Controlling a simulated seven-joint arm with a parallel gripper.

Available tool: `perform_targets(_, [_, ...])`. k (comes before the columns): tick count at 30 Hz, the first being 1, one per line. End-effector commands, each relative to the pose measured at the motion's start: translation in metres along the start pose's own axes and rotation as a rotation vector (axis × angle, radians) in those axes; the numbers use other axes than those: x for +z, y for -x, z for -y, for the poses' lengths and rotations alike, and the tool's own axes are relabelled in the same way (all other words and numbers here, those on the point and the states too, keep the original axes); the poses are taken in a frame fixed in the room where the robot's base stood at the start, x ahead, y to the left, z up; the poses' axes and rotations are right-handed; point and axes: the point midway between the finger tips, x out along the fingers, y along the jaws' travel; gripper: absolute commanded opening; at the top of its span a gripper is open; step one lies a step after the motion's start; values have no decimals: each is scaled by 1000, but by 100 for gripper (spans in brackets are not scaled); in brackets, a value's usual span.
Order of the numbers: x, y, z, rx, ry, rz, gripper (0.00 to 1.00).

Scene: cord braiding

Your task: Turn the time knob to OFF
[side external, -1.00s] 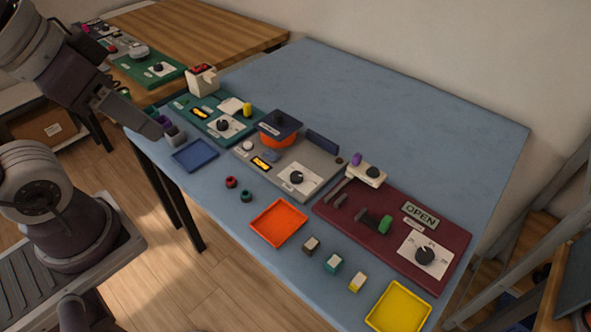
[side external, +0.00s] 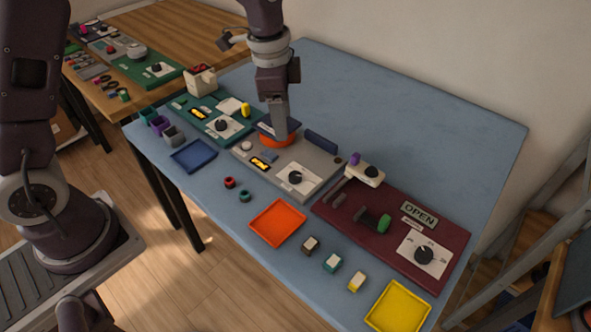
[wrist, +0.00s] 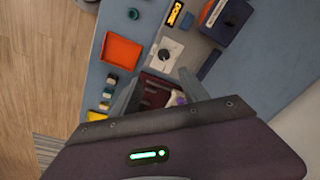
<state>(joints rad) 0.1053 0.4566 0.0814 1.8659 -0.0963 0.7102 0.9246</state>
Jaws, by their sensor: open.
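Three panels carry a black dial knob on a white plate: the grey panel's knob (side external: 296,177), the green panel's knob (side external: 222,125) and the maroon panel's knob (side external: 424,255). I cannot read which is the time knob. The grey panel's knob also shows in the wrist view (wrist: 164,54).
An upright blue block (side external: 321,141) stands behind. Orange (side external: 278,222) and yellow trays (side external: 399,306) lie in front. The blue tabletop behind is clear.

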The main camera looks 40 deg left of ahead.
Motion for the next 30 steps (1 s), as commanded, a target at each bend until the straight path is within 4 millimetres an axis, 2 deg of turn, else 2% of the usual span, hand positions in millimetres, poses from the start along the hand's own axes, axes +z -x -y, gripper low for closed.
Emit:
perform_targets(1, [-6, -33, 6, 27, -67, 32, 52])
perform_targets(3, [-12, -69, 12, 50, -159, 57, 52])
perform_targets(6, [-15, -102, 15, 72, -239, 78, 52])
perform_targets(19, [-9, -174, 12, 81, -267, 86, 52])
perform_targets(23, [-8, -182, 11, 79, -268, 85, 52])
perform_targets(29, [-8, -183, 11, 79, -267, 85, 52])
perform_targets(30, [-8, -182, 11, 79, -267, 85, 46])
